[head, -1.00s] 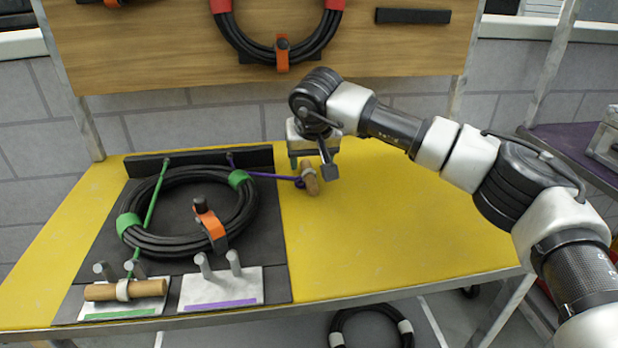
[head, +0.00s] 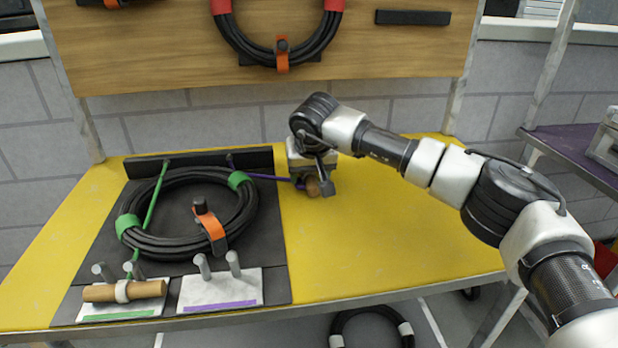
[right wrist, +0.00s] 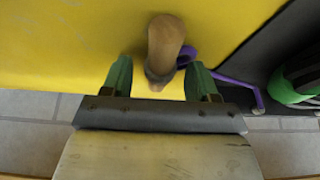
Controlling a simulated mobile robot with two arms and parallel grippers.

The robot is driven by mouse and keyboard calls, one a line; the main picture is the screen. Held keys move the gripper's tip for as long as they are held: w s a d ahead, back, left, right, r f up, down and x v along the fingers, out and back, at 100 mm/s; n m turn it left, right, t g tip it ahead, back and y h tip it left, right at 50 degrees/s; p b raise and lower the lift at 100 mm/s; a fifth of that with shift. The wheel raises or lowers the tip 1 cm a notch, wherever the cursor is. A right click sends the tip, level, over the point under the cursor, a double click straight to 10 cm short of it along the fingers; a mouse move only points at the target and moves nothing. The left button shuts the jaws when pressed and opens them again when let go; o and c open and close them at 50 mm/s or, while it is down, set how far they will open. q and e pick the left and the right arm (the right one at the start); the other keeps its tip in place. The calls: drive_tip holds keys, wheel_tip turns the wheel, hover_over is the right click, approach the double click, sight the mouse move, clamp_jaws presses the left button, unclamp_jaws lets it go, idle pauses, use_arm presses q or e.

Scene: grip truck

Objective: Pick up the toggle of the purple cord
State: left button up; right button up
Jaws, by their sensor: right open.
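The wooden toggle (head: 313,187) of the purple cord lies on the yellow table, partly hidden by my right gripper in the head view. The purple cord (head: 265,177) runs from it left to the black bar. In the right wrist view the toggle (right wrist: 163,50) lies between and slightly beyond the two green fingertips, with the purple cord (right wrist: 235,84) leading off to the right. My right gripper (head: 313,190) is open and low over the table around the toggle, its fingers (right wrist: 160,75) apart on either side. My left gripper is not in view.
A coiled black cable (head: 160,248) with green bands and an orange strap lies on the dark mat. A second wooden toggle (head: 100,292) rests on the green-marked bracket. The purple-marked bracket (head: 215,290) beside it is empty. The table's right side is clear.

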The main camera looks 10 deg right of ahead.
drive_tip(key=shift+f, duration=0.1)
drive_tip(key=c, duration=1)
